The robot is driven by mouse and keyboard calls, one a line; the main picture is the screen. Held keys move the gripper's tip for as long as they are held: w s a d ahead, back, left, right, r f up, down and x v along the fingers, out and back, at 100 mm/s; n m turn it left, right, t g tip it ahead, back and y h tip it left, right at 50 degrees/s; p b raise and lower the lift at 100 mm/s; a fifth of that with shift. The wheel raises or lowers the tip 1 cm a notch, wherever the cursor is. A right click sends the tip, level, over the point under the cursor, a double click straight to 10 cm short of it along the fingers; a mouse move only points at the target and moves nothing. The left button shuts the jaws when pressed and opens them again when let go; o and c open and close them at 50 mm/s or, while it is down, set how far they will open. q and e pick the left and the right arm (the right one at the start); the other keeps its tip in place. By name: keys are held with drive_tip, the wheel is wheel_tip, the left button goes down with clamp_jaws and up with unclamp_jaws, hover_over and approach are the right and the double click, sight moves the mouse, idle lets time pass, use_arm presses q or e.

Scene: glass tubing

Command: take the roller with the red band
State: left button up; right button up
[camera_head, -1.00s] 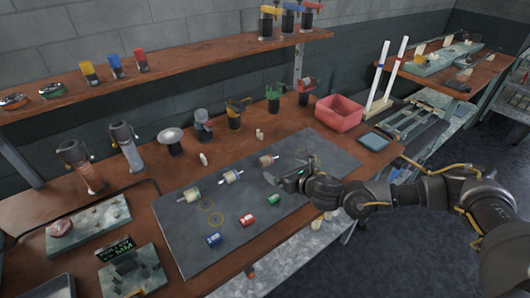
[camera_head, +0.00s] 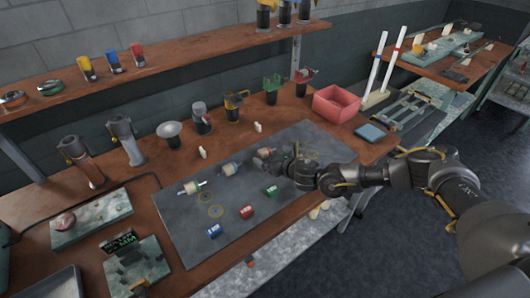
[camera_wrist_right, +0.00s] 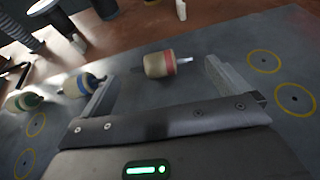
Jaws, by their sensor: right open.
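The roller with the red band (camera_wrist_right: 168,64) is a pale cylinder with metal end pins, lying on the dark mat (camera_wrist_right: 210,45). In the right wrist view it lies ahead of and between the two fingers of my open, empty right gripper (camera_wrist_right: 161,72). I see no contact with it. In the head view my right gripper (camera_head: 276,160) is beside this roller, which it mostly covers. A roller with a blue band (camera_wrist_right: 82,84) and one with a green band (camera_wrist_right: 25,102) lie further left. My left gripper is not in view.
Blue (camera_head: 213,230), red (camera_head: 247,211) and green (camera_head: 271,190) small cylinders lie on the mat's near side. A pink bin (camera_head: 337,104) stands at the back right. Tools and holders line the back. The mat's near left part is mostly clear.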

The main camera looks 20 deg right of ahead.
sight(265, 150)
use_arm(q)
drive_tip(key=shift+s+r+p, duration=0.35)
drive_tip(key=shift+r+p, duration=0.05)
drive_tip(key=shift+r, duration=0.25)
use_arm(e)
drive_tip(key=shift+x, duration=2)
drive_tip(key=shift+f, duration=0.1)
drive_tip(key=c, duration=0.7)
drive_tip(key=shift+r, duration=0.4)
wheel_tip(265, 150, up, 2)
drive_tip(key=shift+r, duration=0.1)
use_arm(q)
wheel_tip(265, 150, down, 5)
drive_tip(key=b, duration=0.4)
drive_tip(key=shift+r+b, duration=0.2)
drive_tip(key=shift+b, duration=0.1)
use_arm(e)
drive_tip(key=s+r, duration=1)
drive_tip(key=s, duration=0.4)
drive_tip(key=shift+d, duration=0.2)
